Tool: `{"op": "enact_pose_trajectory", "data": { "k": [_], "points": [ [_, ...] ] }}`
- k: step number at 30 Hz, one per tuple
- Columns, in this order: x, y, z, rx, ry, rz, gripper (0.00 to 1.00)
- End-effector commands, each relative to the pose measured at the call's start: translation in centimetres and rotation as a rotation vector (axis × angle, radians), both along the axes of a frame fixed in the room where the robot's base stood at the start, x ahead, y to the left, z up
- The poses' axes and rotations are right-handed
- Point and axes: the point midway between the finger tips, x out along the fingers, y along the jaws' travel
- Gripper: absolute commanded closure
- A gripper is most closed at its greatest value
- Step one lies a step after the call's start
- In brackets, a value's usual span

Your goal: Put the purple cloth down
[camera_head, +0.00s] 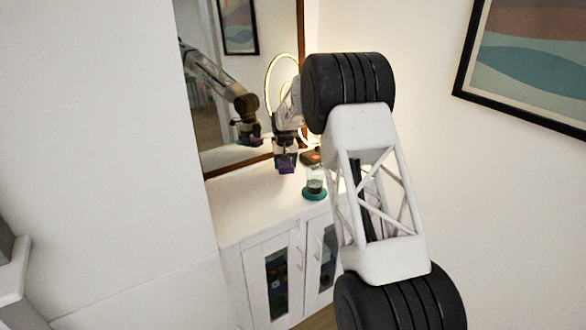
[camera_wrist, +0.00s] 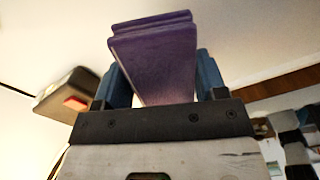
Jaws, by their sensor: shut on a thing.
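The purple cloth (camera_wrist: 155,60) looks like a folded, block-like bundle in the wrist view. My gripper (camera_wrist: 160,85) is shut on it, with a blue finger on each side. In the head view the purple cloth (camera_head: 286,169) shows small under my gripper (camera_head: 285,158), at the white cabinet top (camera_head: 245,208) near the mirror. I cannot tell whether the cloth touches the cabinet top.
A clear jar (camera_head: 315,180) on a teal base stands right of the cloth. A dark box with a red patch (camera_wrist: 75,100) is left in the wrist view. A framed mirror (camera_head: 220,100) stands behind the cabinet. The cabinet's left front top is clear.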

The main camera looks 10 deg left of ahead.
Motion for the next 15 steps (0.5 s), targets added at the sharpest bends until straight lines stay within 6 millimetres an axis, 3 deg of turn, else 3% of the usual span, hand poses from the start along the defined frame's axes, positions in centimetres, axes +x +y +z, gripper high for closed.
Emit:
{"op": "enact_pose_trajectory", "data": {
  "k": [6,15],
  "points": [
    [2.4,-2.0,0.0,0.000,0.000,-0.001,0.62],
    [3.2,-2.6,0.0,0.000,0.000,0.000,0.62]
  ]
}}
